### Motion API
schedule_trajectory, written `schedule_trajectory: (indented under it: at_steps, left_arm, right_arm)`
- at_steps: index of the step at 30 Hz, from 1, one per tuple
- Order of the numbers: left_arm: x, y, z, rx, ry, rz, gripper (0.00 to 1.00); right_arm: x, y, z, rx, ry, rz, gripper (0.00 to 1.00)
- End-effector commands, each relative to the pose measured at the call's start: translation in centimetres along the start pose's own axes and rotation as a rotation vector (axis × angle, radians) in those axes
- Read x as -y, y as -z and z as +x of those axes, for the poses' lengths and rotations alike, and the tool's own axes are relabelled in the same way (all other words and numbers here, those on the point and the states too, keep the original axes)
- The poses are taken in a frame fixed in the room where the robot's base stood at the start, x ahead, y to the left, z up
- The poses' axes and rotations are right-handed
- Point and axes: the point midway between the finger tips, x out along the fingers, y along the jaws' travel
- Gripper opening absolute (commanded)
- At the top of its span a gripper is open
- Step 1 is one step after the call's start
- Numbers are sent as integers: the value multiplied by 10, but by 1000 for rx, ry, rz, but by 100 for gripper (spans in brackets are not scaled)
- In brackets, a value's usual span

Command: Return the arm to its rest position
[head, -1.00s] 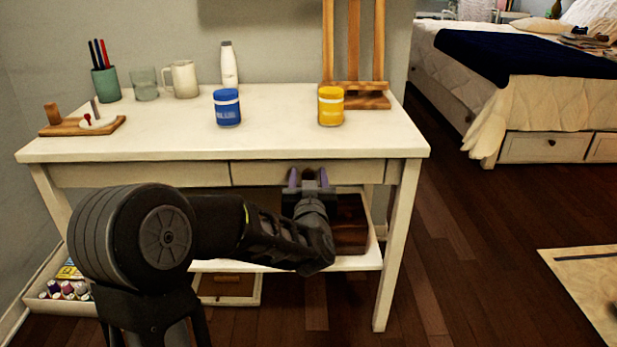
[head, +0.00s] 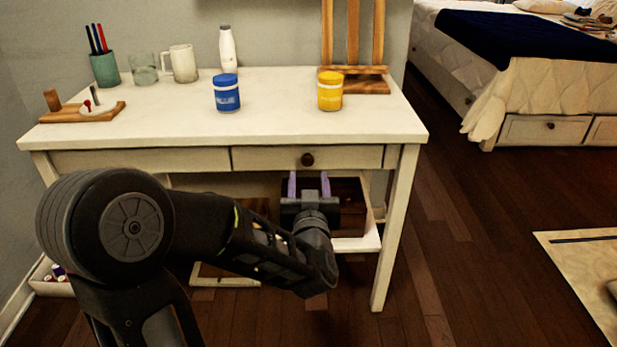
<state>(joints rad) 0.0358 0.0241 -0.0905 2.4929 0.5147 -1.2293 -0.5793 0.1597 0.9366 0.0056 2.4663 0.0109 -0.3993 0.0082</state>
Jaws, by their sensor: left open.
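My left arm comes in from the lower left, and its gripper (head: 309,184) is in front of the white desk (head: 170,131), below the drawer (head: 260,159) and its dark round knob (head: 307,160). The two purplish fingers point up and away, apart, with nothing seen between them. The drawer looks shut. A dark wooden box (head: 350,206) sits on the lower shelf behind the gripper and is partly hidden by it. My right gripper is not in view.
A blue jar (head: 226,93), a yellow jar (head: 330,91), a white bottle (head: 229,50), a mug (head: 181,64) and a wooden easel (head: 353,72) stand on the desk. A bed (head: 525,98) is at the right. The wooden floor (head: 460,240) between is clear.

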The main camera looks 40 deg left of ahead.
Motion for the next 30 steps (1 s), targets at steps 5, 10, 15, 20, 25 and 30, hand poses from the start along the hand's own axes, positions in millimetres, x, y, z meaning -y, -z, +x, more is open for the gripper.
schedule_trajectory:
  at_steps: [5, 10, 15, 20, 25, 30]
  left_arm:
    - [0, 0, 0, 0, 0, 0, 49]
    - [0, 0, 0, 1, 0, -1, 49]
    - [-11, -11, 0, 45, -44, -68, 49]
    - [-61, -55, -11, 207, -214, -152, 49]
    - [-120, -158, -54, 512, -393, -155, 49]
    - [-149, -273, -133, 871, -516, -108, 49]
  right_arm:
    - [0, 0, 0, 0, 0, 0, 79]
    - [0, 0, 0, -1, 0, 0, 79]
    - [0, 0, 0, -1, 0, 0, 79]
    - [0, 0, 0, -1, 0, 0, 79]
    - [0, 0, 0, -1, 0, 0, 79]
    - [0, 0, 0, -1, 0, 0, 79]
